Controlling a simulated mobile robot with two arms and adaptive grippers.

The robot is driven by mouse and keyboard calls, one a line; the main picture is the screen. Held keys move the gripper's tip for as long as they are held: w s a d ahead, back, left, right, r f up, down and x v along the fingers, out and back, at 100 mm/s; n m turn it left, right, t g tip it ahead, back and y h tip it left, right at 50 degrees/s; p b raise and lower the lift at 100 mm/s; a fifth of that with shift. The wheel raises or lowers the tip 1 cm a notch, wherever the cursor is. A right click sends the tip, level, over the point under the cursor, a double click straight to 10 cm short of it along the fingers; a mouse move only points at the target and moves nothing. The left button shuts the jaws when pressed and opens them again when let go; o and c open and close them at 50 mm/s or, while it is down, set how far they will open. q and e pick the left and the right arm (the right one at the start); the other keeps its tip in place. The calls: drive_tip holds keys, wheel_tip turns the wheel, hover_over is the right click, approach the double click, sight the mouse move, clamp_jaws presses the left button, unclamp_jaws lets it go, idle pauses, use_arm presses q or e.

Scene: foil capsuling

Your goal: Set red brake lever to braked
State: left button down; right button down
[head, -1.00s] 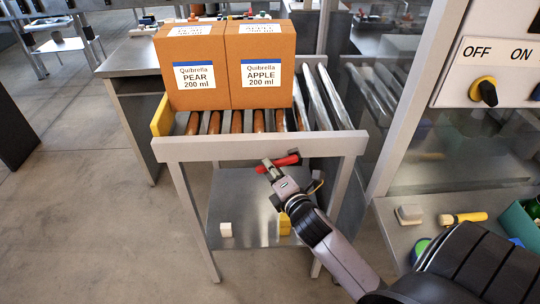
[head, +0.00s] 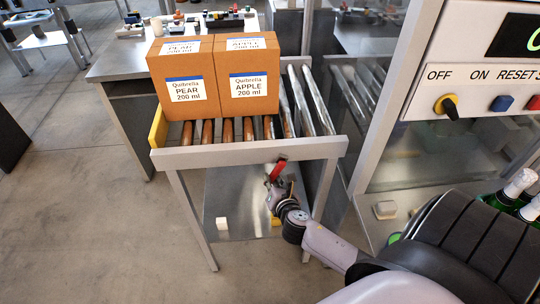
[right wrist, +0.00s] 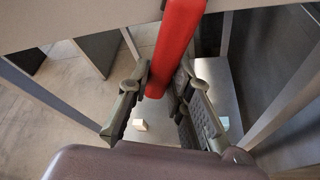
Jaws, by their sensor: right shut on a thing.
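The red brake lever (head: 278,169) is at the front rail of the roller conveyor (head: 250,150). In the head view it slants steeply, its lower end down to the left. My right gripper (head: 272,181) is at its lower end, shut on it. In the right wrist view the red lever (right wrist: 176,45) comes down from the rail between the two fingers (right wrist: 160,88). The lever's pivot is hard to make out. My left gripper is not in view.
Two orange cartons, PEAR (head: 187,85) and APPLE (head: 249,80), stand on the rollers. A white block (head: 222,224) lies on the shelf below. A control panel (head: 480,90) with a yellow-and-black knob is at the right, with green bottles (head: 515,190) below it.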

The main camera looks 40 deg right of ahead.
drive_tip(key=shift+s+d+f, duration=0.1)
idle(0.5)
drive_tip(key=c, duration=1.4)
unclamp_jaws()
drive_tip(key=shift+c, duration=0.2)
drive_tip(key=v, duration=1.2)
